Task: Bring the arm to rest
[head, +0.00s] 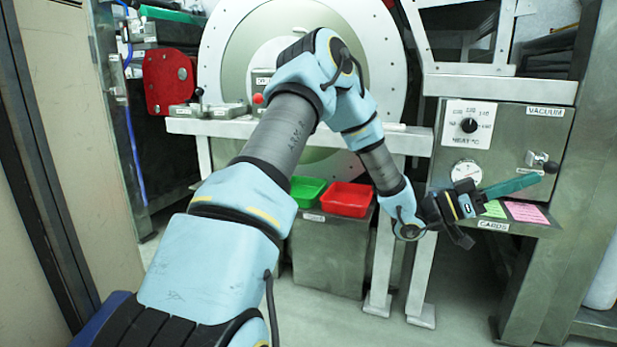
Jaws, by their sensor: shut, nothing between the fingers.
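My arm reaches from the bottom left up over the middle of the head view and bends down to the right. My gripper (535,179) is at its end, in front of the control cabinet (552,128). Its teal fingers are shut together, with nothing seen between them. They point right, and their tips appear close to the vacuum valve knob (549,165); I cannot tell whether they touch it. The gripper is in front of and above the card shelf, and partly hides it.
A green tray (306,190) and a red tray (346,199) sit on a metal bin below the drum (228,60). The card shelf (520,228) holds a green and a pink card (526,213). A heat dial (469,125) is above. Floor is clear at centre front.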

